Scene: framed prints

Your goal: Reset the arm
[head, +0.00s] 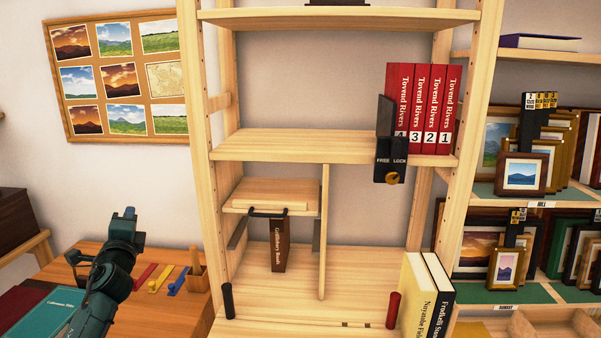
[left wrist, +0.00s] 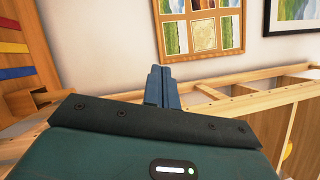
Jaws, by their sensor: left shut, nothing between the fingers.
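My left arm rises from the bottom left of the head view, dark green and black. My left gripper (head: 128,214) points up in front of the white wall, left of the wooden shelf unit (head: 200,180). It stands apart from the shelf and above the wooden desk (head: 185,322). In the left wrist view its fingers (left wrist: 163,86) are together with nothing between them, below a framed board of pictures (left wrist: 203,36). My right gripper is in neither view.
Red books (head: 422,105) stand on the middle shelf beside a black lock box (head: 389,160). A brown book (head: 279,245) is in the lower compartment. Colored strips (head: 160,279) and a teal book (head: 45,312) lie on the desk. Framed prints (head: 521,175) fill the right shelves.

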